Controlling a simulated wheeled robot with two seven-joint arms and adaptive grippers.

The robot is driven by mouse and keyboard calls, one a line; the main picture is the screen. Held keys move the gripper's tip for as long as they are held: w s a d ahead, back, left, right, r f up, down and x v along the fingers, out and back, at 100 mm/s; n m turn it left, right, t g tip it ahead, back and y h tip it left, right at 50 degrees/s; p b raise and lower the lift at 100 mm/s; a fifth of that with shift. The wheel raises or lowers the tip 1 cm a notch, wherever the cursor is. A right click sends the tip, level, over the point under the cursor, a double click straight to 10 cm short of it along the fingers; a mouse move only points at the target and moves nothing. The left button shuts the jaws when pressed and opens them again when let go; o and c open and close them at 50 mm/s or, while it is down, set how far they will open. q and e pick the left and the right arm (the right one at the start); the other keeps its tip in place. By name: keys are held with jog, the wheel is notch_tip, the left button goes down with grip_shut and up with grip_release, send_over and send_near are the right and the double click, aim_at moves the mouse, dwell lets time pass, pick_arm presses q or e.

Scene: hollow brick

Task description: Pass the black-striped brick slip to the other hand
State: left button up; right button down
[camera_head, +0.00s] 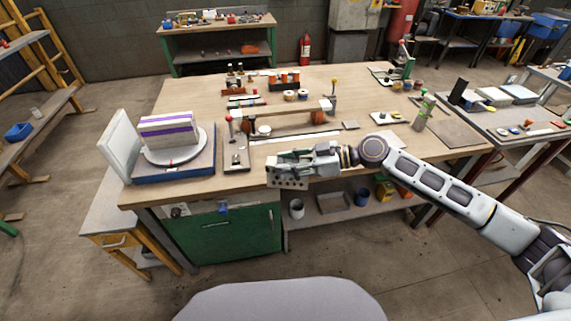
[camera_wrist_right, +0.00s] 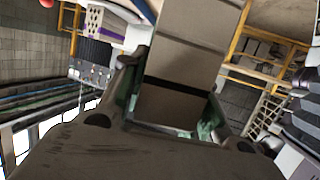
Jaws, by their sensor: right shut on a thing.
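My right gripper (camera_head: 288,164) reaches in from the right and is shut on a grey slip with a row of dark holes on its face (camera_head: 288,181), held near the front edge of the table. In the right wrist view the slip (camera_wrist_right: 195,40) is a pale grey-brown slab with a dark stripe across it, standing between the green-lined fingers of my gripper (camera_wrist_right: 170,105). The gripper body hides its near end. My left gripper does not show in the head view.
A purple-striped pale block (camera_head: 168,130) sits on a round white turntable (camera_head: 176,154) at the left of the wooden table (camera_head: 345,85). A white panel (camera_head: 119,146) stands beside it. A long fixture (camera_head: 280,112) and small tools lie behind my gripper.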

jog(key=shift+s+d+n+g, duration=0.1)
jog(key=shift+d+n+g, duration=0.3)
jog(key=shift+n+g, duration=0.3)
